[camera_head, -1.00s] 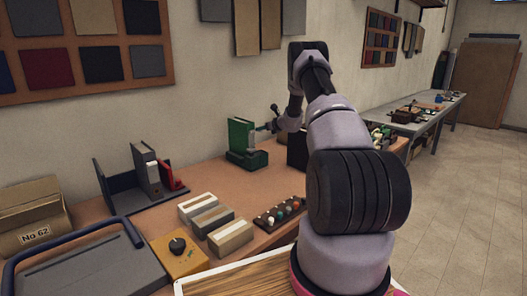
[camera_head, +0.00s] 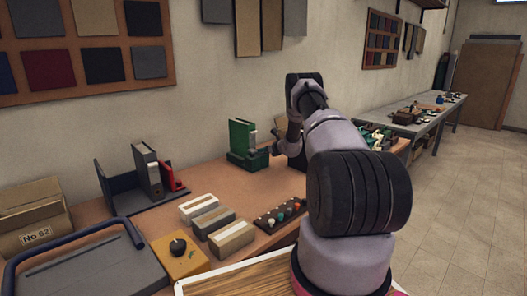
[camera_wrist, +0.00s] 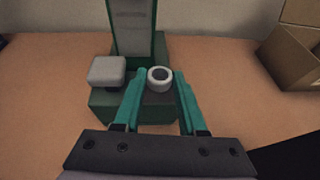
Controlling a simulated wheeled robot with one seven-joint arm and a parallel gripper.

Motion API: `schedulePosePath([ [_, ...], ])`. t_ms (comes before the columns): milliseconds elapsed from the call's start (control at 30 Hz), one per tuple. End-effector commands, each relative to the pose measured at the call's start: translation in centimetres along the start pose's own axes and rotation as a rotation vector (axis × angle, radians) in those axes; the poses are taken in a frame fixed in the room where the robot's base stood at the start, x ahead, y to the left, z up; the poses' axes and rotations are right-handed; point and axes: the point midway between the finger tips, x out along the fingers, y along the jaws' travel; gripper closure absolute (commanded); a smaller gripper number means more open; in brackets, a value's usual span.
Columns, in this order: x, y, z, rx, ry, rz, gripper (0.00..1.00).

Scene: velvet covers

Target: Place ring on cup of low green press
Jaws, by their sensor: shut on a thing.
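The green press (camera_head: 238,136) stands on the brown bench against the wall. In the wrist view its low green base (camera_wrist: 110,110) lies below, with a tall green upright (camera_wrist: 157,45) at the back and a pale grey block (camera_wrist: 107,70) at the left. A small whitish ring (camera_wrist: 159,78) with a dark centre sits between the teal fingertips of my gripper (camera_wrist: 161,80), which is shut on it, over the right part of the base. The cup is hidden, and I cannot tell whether the ring touches it.
An open cardboard box (camera_wrist: 292,58) stands right of the press. Bare bench shows left of the press.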

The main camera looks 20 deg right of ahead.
Motion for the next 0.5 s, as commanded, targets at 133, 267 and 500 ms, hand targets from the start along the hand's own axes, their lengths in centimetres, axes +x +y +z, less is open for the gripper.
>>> schedulePosePath([
  [133, 0.16, 0.03, -0.44, 0.001, 0.001, 0.000, 1.00],
  [267, 0.32, 0.03, -0.79, 0.001, 0.001, 0.000, 1.00],
  [500, 0.47, 0.02, -1.07, 0.000, 0.000, 0.000, 1.00],
])
